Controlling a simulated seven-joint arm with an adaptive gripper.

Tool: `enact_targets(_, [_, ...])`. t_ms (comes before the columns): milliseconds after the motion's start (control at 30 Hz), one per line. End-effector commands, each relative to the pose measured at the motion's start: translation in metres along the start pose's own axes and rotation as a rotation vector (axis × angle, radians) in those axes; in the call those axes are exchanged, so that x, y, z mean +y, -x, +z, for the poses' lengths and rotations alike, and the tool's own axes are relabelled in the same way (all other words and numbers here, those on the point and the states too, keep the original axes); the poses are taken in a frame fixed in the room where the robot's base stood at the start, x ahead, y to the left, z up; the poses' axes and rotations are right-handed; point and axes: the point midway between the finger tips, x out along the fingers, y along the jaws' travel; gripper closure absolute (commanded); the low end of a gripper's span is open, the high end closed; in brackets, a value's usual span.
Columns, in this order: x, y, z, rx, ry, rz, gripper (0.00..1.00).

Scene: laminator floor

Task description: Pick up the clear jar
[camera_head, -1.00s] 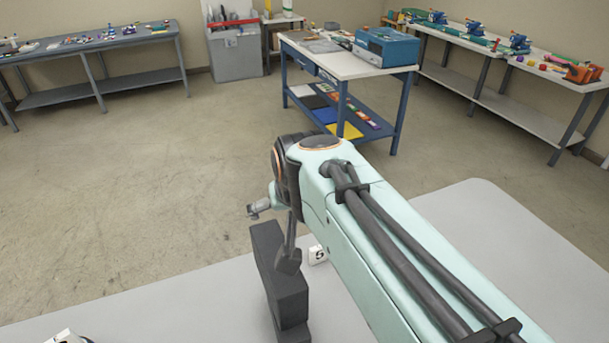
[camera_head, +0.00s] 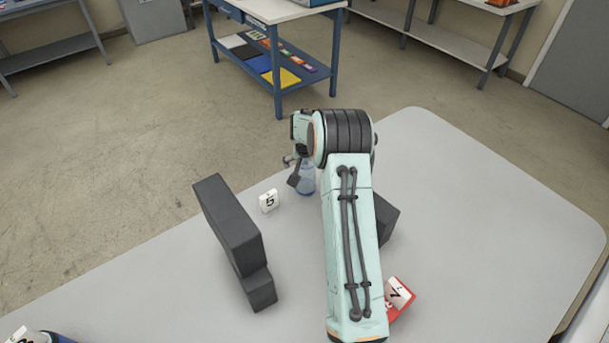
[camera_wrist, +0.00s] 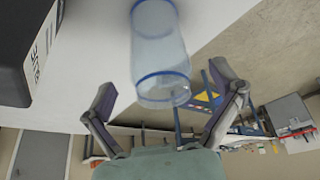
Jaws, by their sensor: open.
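The clear jar (camera_wrist: 160,50), see-through with blue bands, stands on the grey tabletop (camera_head: 480,220). In the head view the jar (camera_head: 307,182) shows partly, with my gripper (camera_head: 294,172) in front of it and at its left. In the wrist view my gripper (camera_wrist: 165,88) is open, with one finger on each side of the jar's near end. Gaps show between the jar and both fingers, so nothing is held. The arm hides part of the jar in the head view.
A dark stepped block (camera_head: 228,225) stands left of my arm. A dark box (camera_head: 386,218) is partly hidden behind the arm. A number 5 card (camera_head: 269,201) is near the jar. A red item (camera_head: 401,302) with a card lies right of the arm. The right tabletop is clear.

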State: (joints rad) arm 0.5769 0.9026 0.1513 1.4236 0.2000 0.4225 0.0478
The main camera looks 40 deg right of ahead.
Motion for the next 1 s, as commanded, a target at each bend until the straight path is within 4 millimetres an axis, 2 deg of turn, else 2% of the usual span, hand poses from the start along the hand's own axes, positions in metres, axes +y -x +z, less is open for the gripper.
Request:
enact_targets(133, [-0.0001,-0.0141,-0.0001,0.0,-0.001,0.0,0.08])
enact_targets(400, [-0.0003,-0.0161,-0.0005,0.002,0.0,0.0,0.08])
enact_targets(467, [-0.0004,-0.0161,-0.0004,0.002,0.0,-0.001,0.23])
enact_targets(633, [-0.0003,-0.0161,-0.0001,0.001,0.0,0.0,0.77])
enact_targets(1000, [-0.0002,-0.0148,0.0001,-0.002,0.001,0.0,0.77])
